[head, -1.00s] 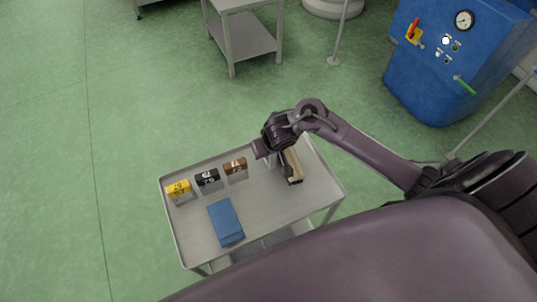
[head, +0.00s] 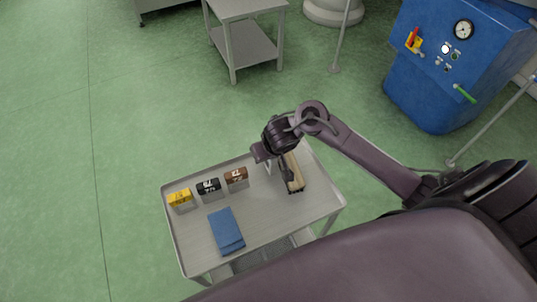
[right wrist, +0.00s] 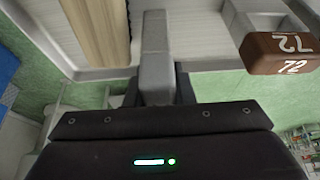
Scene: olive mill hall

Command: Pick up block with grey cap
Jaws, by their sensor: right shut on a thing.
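The block with grey cap (right wrist: 155,78) is in the right wrist view, between the dark fingers of my right gripper (right wrist: 158,92). My right gripper is shut on it. In the head view my right gripper (head: 266,160) is over the back right part of the metal cart (head: 265,218), and the arm and hand hide most of the block. I cannot tell whether the block is clear of the cart top. My left gripper is not in view.
Yellow-capped (head: 180,198), black-capped (head: 208,187) and brown-capped (head: 236,176) blocks stand in a row left of my gripper. A blue folded cloth-like item (head: 226,231) lies in front. A wooden-backed brush (head: 294,174) lies close on the right. The cart has a raised rim.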

